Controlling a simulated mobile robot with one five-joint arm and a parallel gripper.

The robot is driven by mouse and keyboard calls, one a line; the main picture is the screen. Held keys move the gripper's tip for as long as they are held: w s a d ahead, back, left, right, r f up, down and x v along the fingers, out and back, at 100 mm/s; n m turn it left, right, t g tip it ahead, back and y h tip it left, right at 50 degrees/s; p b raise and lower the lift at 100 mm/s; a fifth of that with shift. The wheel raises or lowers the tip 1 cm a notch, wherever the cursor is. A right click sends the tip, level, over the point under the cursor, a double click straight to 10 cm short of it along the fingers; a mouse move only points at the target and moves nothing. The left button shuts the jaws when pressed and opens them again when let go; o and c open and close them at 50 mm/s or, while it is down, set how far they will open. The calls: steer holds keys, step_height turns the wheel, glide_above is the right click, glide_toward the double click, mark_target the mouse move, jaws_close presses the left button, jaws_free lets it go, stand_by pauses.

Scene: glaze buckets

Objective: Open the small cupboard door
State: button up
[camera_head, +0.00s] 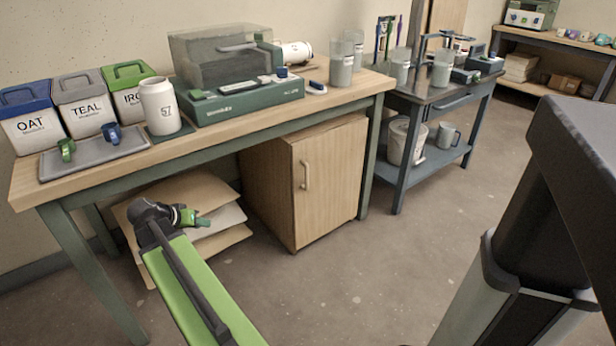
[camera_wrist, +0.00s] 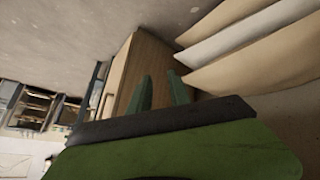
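The small wooden cupboard (camera_head: 268,190) stands on the floor under the workbench. Its door (camera_head: 335,170) faces front right, looks shut, and has a pale upright bar handle (camera_head: 305,175) near its left edge. My gripper (camera_head: 207,222) is low, left of the cupboard and apart from the handle, in front of the leaning boards. In the wrist view, the two green fingers (camera_wrist: 162,90) stand apart with nothing seen between them. The cupboard's side (camera_wrist: 150,62) shows beyond them, sideways in the picture. The handle is not clear in the wrist view.
The workbench (camera_head: 125,170) has green legs beside the cupboard. Several boards (camera_head: 215,240) lean under it, close to my gripper. A metal side table (camera_head: 455,98) with a bucket (camera_head: 400,140) stands to the right. The floor (camera_head: 340,260) before the door is clear.

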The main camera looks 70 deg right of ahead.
steer(key=s+d+r+m+g+h, duration=0.1)
steer(key=s+d+r+m, duration=0.2)
steer(key=s+d, duration=0.3)
steer(key=s+d+r+m+g+h, duration=0.2)
steer(key=s+d, duration=0.2)
steer(key=d, duration=0.5)
steer(key=m+g+h, duration=0.1)
steer(key=m, duration=0.2)
glide_toward(306, 171)
steer(key=b+x, duration=0.6)
steer(key=x, duration=0.4)
steer(key=shift+d+f+b, duration=0.25)
steer(key=shift+d+b, duration=0.05)
steer(key=shift+b, duration=0.1)
steer(key=shift+s+d, duration=0.1)
steer(key=shift+c, duration=0.2)
jaws_close()
